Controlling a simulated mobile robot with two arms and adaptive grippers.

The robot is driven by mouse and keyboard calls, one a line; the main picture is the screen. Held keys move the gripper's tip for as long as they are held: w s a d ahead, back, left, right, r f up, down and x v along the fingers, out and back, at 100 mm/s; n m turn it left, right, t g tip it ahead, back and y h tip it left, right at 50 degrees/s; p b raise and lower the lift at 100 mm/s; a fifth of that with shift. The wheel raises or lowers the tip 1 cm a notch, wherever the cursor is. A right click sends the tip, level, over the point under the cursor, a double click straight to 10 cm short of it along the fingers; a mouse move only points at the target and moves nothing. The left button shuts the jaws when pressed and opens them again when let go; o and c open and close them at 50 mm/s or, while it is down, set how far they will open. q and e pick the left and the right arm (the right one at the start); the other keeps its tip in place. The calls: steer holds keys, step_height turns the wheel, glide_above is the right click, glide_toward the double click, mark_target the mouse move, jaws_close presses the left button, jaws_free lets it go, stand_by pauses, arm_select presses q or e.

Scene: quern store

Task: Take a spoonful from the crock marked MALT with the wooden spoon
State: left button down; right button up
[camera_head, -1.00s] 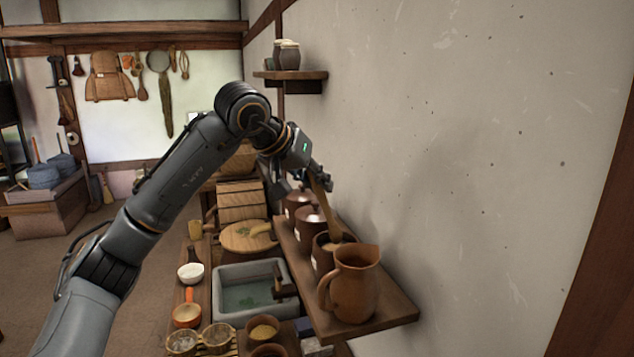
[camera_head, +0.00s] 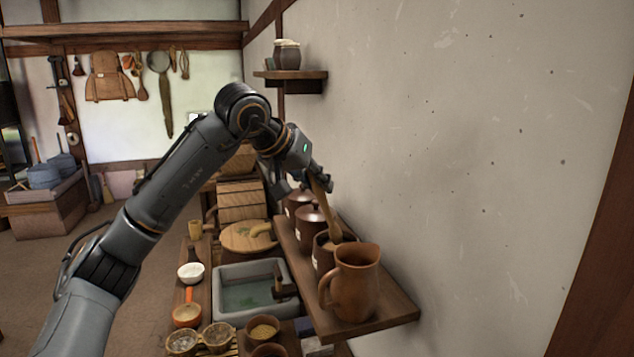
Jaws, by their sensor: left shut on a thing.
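My left gripper (camera_head: 316,186) is shut on the wooden spoon (camera_head: 327,208) by its handle, above the wall shelf. The spoon slants down and its lower end is at the mouth of an open brown crock (camera_head: 320,258). The spoon's bowl is at or inside the rim; how deep it sits is hard to tell. The crock bears a small pale label that I cannot read from here. Two lidded brown crocks stand behind it on the shelf, the nearer one (camera_head: 309,232) also with a pale label. My right gripper is not in view.
A brown jug (camera_head: 355,283) stands right in front of the open crock on the shelf (camera_head: 389,309). The wall is close on the right.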

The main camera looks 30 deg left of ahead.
arm_select(q)
steer(key=shift+f, duration=0.25)
steer(key=shift+f+b, duration=0.35)
steer(key=shift+f, duration=0.1)
stand_by(0.7)
step_height(320, 180, up, 2)
steer(key=shift+r+p, duration=0.2)
steer(key=shift+p, duration=0.95)
step_height(320, 180, up, 5)
steer(key=p, duration=0.4)
steer(key=shift+p, duration=0.4)
steer(key=shift+f, duration=0.1)
